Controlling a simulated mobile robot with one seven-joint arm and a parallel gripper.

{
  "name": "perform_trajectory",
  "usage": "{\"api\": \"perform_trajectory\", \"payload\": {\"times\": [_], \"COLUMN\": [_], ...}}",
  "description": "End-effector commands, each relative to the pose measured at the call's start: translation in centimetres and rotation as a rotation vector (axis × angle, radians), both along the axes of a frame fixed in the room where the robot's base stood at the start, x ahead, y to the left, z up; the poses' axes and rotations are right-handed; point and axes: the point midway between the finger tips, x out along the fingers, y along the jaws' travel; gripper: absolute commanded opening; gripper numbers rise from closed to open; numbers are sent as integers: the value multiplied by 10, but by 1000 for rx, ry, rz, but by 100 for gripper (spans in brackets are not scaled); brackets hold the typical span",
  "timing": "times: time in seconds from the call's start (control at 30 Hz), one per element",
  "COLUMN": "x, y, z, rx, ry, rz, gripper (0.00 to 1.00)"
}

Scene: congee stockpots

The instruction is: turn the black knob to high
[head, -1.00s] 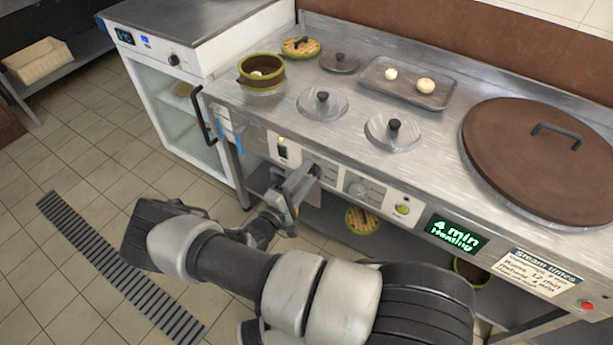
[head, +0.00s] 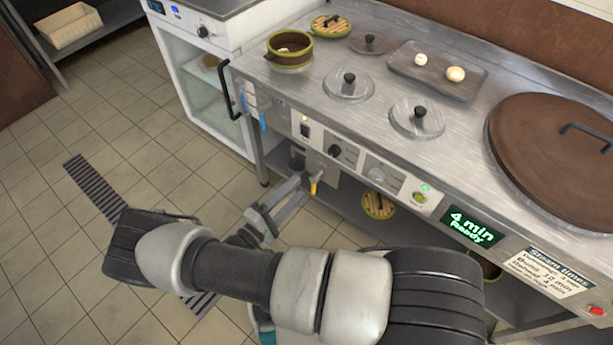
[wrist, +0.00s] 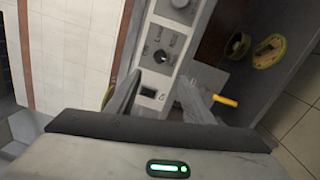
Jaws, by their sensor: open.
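The black knob (head: 335,151) is on the stove's front panel, left of a silver knob (head: 375,174). In the wrist view the black knob (wrist: 161,56) shows with small printed labels around it; I cannot read its pointer surely. My gripper (head: 303,187) is open and empty, in front of and below the knob, apart from the panel. In the wrist view its two fingers (wrist: 163,88) spread below the knob, which lies beyond the gap between them. A rocker switch (wrist: 148,92) shows between the fingers.
A yellow-handled tap (head: 314,185) sticks out under the panel, close to my fingers. The display (head: 471,228) reads "4 min Ready". The floor in front is clear.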

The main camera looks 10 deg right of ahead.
Motion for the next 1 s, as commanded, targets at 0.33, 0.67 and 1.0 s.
{"api": "perform_trajectory", "payload": {"times": [0.33, 0.67, 1.0], "x": [-15, -15, -11], "y": [16, 16, 12], "z": [-2, -1, 23], "rx": [0, 0, 61], "ry": [0, 0, 35], "rz": [-1, -1, -114], "gripper": [47, 47, 47]}}
